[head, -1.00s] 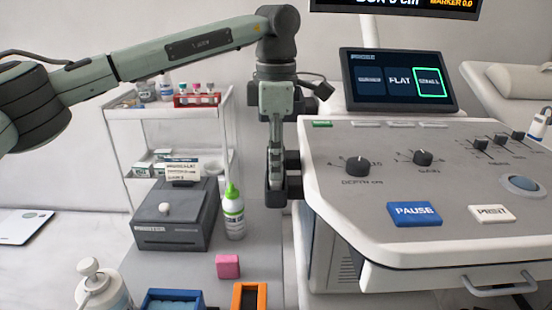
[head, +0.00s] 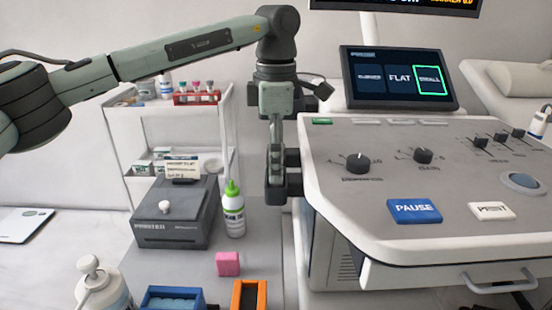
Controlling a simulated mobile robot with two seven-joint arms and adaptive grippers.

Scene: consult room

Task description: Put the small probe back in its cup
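My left gripper (head: 277,165) points down at the left edge of the ultrasound cart (head: 345,225). Its fingers are seen edge-on, so I cannot tell whether they are open or shut, or whether they hold anything. Dark blocky parts (head: 284,190) sit right by the fingers against the cart's side; I cannot tell whether they are cup holders or gripper parts. I cannot make out the small probe or the inside of its cup. The cart's screen (head: 399,79) has its right-hand box outlined in green. My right gripper is not in view.
Left of the gripper are a green-capped bottle (head: 233,212), a grey printer (head: 174,218) and a pink block (head: 228,264). A blue tray (head: 173,291), an orange tray (head: 236,296) and a pump bottle (head: 102,290) stand in front. A white shelf (head: 125,150) is behind.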

